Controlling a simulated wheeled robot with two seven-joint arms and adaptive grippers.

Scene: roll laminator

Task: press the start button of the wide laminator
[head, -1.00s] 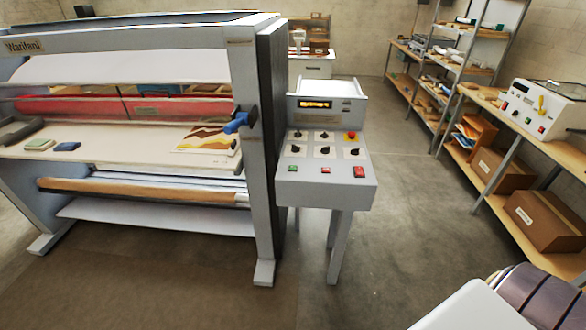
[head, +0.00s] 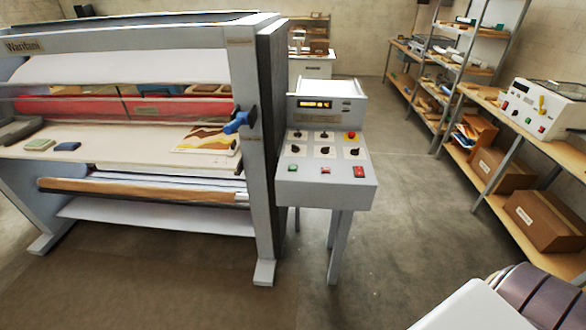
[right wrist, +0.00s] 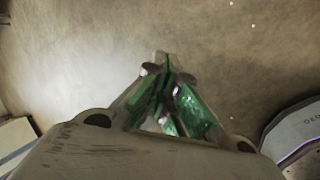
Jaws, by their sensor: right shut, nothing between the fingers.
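The wide laminator (head: 258,140) stands at the left, with a red roller and a patterned sheet on its feed table. Its grey control console (head: 326,170) stands against its right side. A yellow-based red stop button (head: 351,136) and several black knobs are on the top panel. My right gripper (right wrist: 166,62) is shut and empty, over bare floor in the right wrist view, away from the console. My left gripper is not in view.
A wooden bench (head: 486,100) at the right carries a smaller white machine (head: 540,108) with coloured buttons. Cardboard boxes (head: 545,218) sit on its lower shelf. The floor (head: 420,220) between console and bench is clear. Part of my arm shows at bottom right.

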